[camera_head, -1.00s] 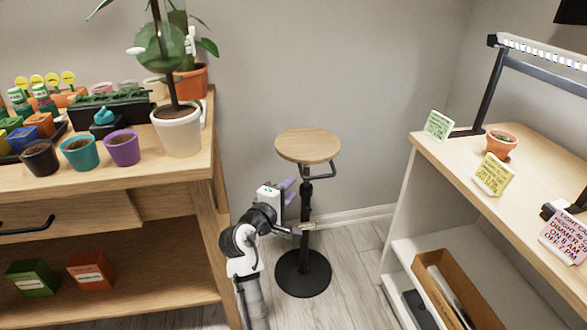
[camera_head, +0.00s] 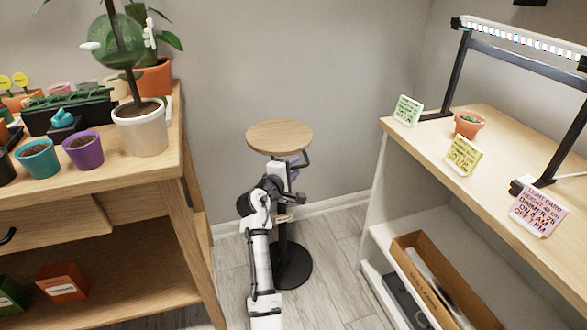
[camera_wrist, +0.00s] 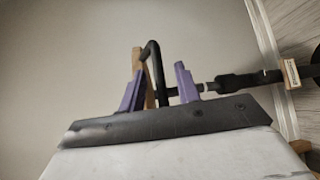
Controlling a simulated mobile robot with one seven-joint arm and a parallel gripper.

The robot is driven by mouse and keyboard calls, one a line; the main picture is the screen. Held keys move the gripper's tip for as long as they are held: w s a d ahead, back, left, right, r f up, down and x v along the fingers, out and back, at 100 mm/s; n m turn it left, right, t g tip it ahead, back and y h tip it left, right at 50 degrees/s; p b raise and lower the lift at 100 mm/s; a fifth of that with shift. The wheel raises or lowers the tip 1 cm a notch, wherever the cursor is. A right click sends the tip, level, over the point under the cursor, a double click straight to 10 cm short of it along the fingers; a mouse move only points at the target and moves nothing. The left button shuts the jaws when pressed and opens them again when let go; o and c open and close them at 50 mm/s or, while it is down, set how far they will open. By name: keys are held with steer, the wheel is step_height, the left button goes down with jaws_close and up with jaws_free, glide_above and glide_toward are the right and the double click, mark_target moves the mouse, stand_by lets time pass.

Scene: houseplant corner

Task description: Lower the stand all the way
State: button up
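The stand has a round wooden top (camera_head: 280,137), a black column and a round black base (camera_head: 287,266) on the floor. Its top is well above the base. A bent black lever (camera_wrist: 152,62) sticks out beside the column under the top; it also shows in the head view (camera_head: 303,160). My gripper (camera_wrist: 160,78) has two purple fingers set apart, with the lever between or just beyond them; I cannot tell whether they touch. In the head view my gripper (camera_head: 292,166) is just below the top, partly hidden by my arm.
A wooden bench (camera_head: 150,180) with pots and plants stands at left. A small tag (camera_wrist: 290,73) is on the column. The wall is behind.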

steer(key=shift+w+d, duration=0.15)
steer(key=shift+w, duration=0.15)
jaws_close()
steer(key=shift+f, duration=0.1)
step_height(320, 180, down, 15)
steer(key=b, duration=0.8)
jaws_free()
steer(key=shift+r, duration=0.2)
